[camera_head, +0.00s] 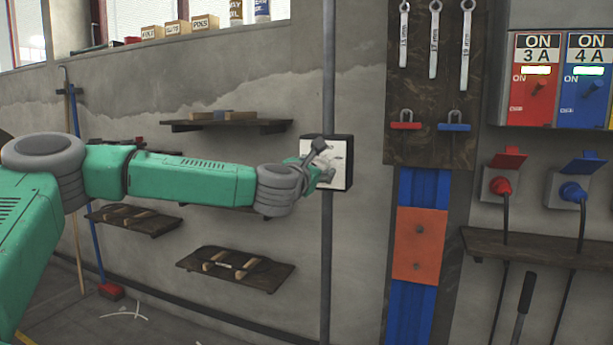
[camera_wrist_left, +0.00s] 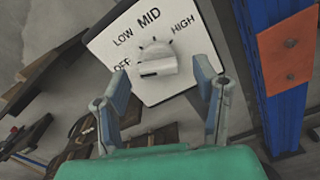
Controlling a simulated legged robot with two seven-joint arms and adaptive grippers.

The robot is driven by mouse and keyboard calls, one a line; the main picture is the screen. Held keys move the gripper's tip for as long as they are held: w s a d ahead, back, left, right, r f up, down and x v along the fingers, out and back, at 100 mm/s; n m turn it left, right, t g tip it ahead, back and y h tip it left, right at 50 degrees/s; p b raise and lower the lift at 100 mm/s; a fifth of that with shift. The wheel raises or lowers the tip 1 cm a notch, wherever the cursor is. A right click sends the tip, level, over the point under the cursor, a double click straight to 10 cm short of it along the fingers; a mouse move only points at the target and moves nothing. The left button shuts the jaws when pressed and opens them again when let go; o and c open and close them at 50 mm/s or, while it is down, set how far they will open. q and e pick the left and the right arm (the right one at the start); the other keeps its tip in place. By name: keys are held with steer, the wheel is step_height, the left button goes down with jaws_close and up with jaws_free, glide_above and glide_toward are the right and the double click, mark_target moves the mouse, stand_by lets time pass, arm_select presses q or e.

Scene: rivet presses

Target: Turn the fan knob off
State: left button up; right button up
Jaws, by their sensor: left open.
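The fan knob (camera_wrist_left: 155,60) is a small grey dial on a white panel marked OFF, LOW, MID and HIGH in the left wrist view. I cannot tell for certain which mark it points at. The panel (camera_head: 339,165) is in a dark box on the wall in the head view, where my gripper hides the knob. My left gripper (camera_head: 322,165) is in front of the panel. In the left wrist view my left gripper (camera_wrist_left: 163,82) is open, its fingers apart on either side of the knob's lower part, with nothing between them held. My right gripper is not in view.
A vertical pipe (camera_head: 327,250) runs along the wall at the box. Wooden shelves (camera_head: 235,268) are on the wall to the left. A dark board (camera_head: 433,100) with wrenches and padlocks hangs to the right, above a blue post with an orange plate (camera_head: 419,262).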

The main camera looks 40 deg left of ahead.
arm_select(q)
steer(key=v, duration=0.9)
steer(key=shift+s+f, duration=0.1)
steer(key=shift+f, duration=0.05)
steer(key=s+d+f+m+g+h+p, duration=0.3)
steer(key=d+f+m, duration=0.55)
steer(key=f, duration=0.35)
steer(key=s+d+f+m+g+h+p, duration=0.2)
steer(key=s+d+f+m+g+h, duration=0.15)
steer(key=d+f+m, duration=0.7)
steer(key=s+f+m+g+p, duration=0.3)
steer(key=s+f+m+g, duration=0.3)
steer(key=s+f, duration=0.85)
steer(key=s+a+f+m+g+y+p, duration=0.1)
steer(key=s+a+m+g, duration=0.1)
steer(key=s+m, duration=0.3)
steer(key=s+a+f+m+g+y+p, duration=0.1)
steer(key=s+a+m, duration=0.4)
steer(key=s, duration=0.6)
steer(key=shift+s+f+g+p, duration=0.4)
steer(key=shift+f+g, duration=0.35)
steer(key=shift+f, duration=0.1)
